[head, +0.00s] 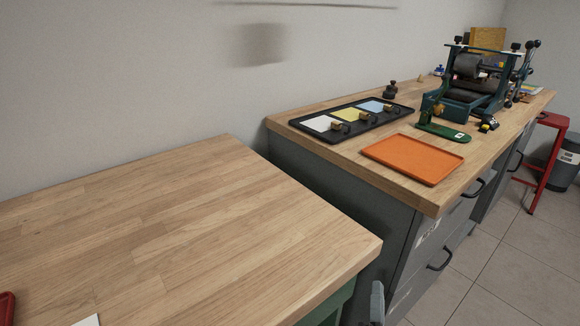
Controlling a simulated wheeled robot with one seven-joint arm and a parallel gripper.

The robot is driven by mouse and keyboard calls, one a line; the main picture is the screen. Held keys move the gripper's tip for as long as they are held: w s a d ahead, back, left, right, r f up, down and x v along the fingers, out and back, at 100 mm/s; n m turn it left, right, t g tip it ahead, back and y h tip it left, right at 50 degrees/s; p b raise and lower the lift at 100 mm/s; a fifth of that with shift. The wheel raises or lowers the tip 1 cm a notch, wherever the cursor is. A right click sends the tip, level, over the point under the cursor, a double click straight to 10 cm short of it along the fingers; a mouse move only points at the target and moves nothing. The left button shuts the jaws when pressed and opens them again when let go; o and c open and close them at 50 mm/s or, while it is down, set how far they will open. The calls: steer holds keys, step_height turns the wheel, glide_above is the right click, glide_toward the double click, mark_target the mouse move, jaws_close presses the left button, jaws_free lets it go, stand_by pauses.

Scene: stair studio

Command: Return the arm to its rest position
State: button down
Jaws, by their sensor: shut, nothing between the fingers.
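My gripper is not seen in the head view. A small grey part (377,302) shows at the bottom edge beside the near table's corner; I cannot tell whether it belongs to my arm. The near wooden table (190,220) fills the lower left, and its top is mostly bare.
A grey cabinet with a wooden top (365,145) stands beyond a narrow gap. On it are an orange tray (412,159), a black tray (305,129) with coloured cards and a press (470,85). A red stool (546,150) stands right. Tiled floor (510,260) is clear.

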steer(key=s+r+n+y, duration=0.75)
steer(key=s+n, duration=0.25)
steer(key=n, duration=0.3)
steer(key=s+a+r+n+g+h, duration=0.1)
steer(key=s+g, duration=0.2)
steer(key=s, duration=1.3)
steer(key=s+a+r+n+g+h, duration=0.1)
steer(key=s+g+h, duration=0.15)
steer(key=s, duration=1.25)
step_height(320, 180, up, 18)
steer(key=p, duration=1.8)
steer(key=shift+d+r+p, duration=0.15)
steer(key=shift+d+p, duration=0.15)
steer(key=shift+d, duration=0.1)
steer(key=shift+s, duration=0.1)
